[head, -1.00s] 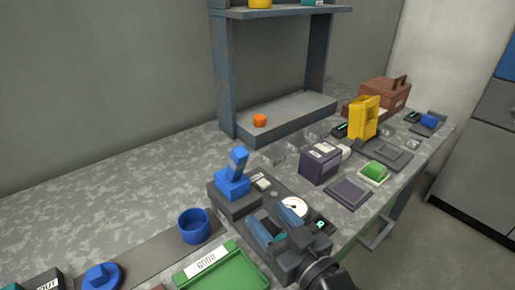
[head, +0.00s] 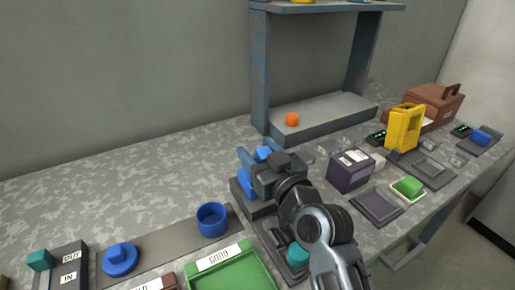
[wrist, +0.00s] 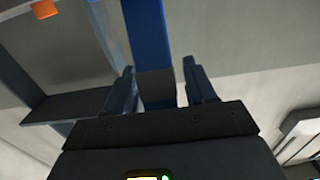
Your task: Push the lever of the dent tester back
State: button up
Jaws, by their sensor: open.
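The dent tester (head: 240,195) stands on the bench as a dark base with a blue block (head: 247,184) on top. Its blue lever (head: 264,150) shows only in part, since my gripper (head: 257,160) covers much of it in the head view. In the wrist view, a blue bar that looks like the lever (wrist: 147,38) rises between my two open fingers (wrist: 160,88). There is a gap on each side of it at the fingertips. I cannot tell whether any part of my gripper touches it.
A blue cup (head: 211,220) and a green GOOD tray (head: 232,270) stand at the front left. A blue-grey shelf (head: 345,112) with an orange piece (head: 292,119) is behind. A dark purple box (head: 350,173) stands to the right. The bench at back left is clear.

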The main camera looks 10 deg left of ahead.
jog(key=shift+w+a, duration=0.2)
jog(key=shift+w, duration=0.05)
grip_shut()
dwell(0.4)
